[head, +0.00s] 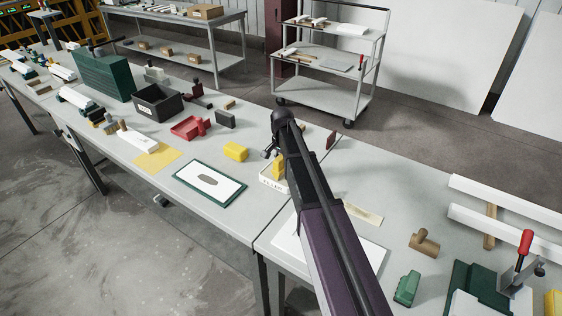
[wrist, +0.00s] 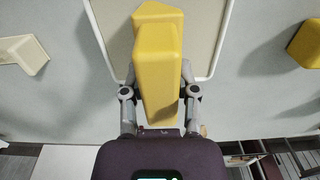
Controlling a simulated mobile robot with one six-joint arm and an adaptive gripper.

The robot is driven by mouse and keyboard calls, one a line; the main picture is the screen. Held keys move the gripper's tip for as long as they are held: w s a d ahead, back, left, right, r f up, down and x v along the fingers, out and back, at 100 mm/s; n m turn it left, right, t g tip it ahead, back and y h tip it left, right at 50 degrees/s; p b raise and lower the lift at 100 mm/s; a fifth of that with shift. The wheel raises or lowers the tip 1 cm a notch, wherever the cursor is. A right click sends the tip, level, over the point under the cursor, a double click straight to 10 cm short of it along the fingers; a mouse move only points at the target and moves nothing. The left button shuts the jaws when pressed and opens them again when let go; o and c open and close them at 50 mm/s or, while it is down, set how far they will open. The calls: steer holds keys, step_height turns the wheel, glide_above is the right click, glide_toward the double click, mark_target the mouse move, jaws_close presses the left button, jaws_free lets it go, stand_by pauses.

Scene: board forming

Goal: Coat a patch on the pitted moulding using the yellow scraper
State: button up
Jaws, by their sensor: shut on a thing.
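My gripper (head: 275,153) is shut on the yellow scraper (wrist: 157,80), which stands between the fingers in the wrist view. In the head view a sliver of the scraper (head: 279,168) shows below my arm. It is over a white-rimmed tray (head: 270,183) with lettering on its front. In the wrist view the tray (wrist: 228,22) has a pale grey-beige inside. I cannot tell whether the scraper touches it. A white panel (head: 228,192) with a dark grey patch (head: 208,180) lies on a green mat to the left; it seems to be the pitted moulding.
A red holder (head: 190,128), a dark block (head: 226,118) and a black bin (head: 157,102) stand farther left. A wooden-handled tool (head: 424,242) and a green block (head: 407,289) lie at the right.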

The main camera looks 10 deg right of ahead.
steer(key=shift+r+p, duration=3.4)
steer(key=shift+r, duration=0.1)
steer(key=shift+f, duration=0.1)
steer(key=shift+f+b, duration=0.55)
steer(key=shift+b, duration=0.1)
steer(key=shift+w, duration=0.1)
steer(key=shift+d, duration=0.1)
